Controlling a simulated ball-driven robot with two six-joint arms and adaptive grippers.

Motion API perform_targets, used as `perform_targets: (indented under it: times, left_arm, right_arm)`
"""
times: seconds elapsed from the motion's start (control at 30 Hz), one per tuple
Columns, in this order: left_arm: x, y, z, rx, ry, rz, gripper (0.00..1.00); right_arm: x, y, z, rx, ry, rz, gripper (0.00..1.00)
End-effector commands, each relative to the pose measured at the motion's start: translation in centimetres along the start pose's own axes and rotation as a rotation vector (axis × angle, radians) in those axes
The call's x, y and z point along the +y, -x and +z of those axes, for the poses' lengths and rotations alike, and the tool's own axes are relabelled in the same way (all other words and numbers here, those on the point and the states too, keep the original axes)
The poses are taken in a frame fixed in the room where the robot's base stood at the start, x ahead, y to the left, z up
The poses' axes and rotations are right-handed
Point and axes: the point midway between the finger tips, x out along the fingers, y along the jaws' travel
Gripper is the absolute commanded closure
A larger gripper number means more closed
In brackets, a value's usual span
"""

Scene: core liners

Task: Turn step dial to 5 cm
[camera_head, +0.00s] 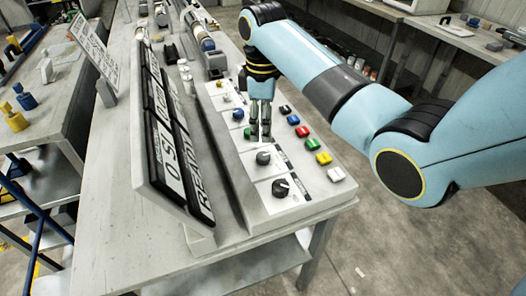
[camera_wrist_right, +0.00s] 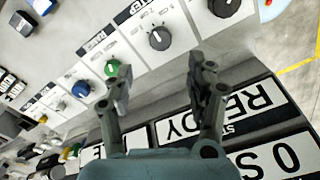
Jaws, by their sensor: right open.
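The step dial is a black knob with a pale pointer line (camera_wrist_right: 159,38), on a white panel beside a label reading STEP. In the head view it appears to be the dark knob (camera_head: 263,157), second from the near end of the console. My right gripper (camera_head: 260,137) points down over the console, just beyond that dial. In the right wrist view my right gripper (camera_wrist_right: 163,82) has its two fingers wide apart with nothing between them. The dial shows past the fingertips, apart from them. The scale marks are too small to read. My left gripper is not in view.
A larger black knob (camera_head: 281,187) is nearer me; a green knob (camera_head: 249,132) and a blue knob (camera_head: 238,114) are farther away. Coloured buttons, including a red one (camera_head: 303,131), line the right side. A tilted sign board (camera_head: 172,150) reading READY stands on the left.

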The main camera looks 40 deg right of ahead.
Motion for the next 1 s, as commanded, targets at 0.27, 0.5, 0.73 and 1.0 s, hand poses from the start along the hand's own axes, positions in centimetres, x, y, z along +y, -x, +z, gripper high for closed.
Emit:
perform_targets:
  times: [0.27, 0.5, 0.73, 1.0]
  left_arm:
    - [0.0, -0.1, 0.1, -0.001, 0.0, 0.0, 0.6]
    - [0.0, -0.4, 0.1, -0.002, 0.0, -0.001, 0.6]
    - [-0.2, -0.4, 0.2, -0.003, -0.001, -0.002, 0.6]
    - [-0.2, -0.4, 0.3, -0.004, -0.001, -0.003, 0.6]
  right_arm:
    - [-0.1, -5.4, 0.1, -0.003, -0.001, -0.002, 0.43]
    - [-0.1, -9.1, 0.0, 0.0, -0.002, 0.0, 0.43]
    - [-0.1, -10.0, 0.0, 0.001, -0.002, 0.002, 0.43]
    - [-0.1, -10.0, 0.0, 0.001, -0.002, 0.002, 0.55]
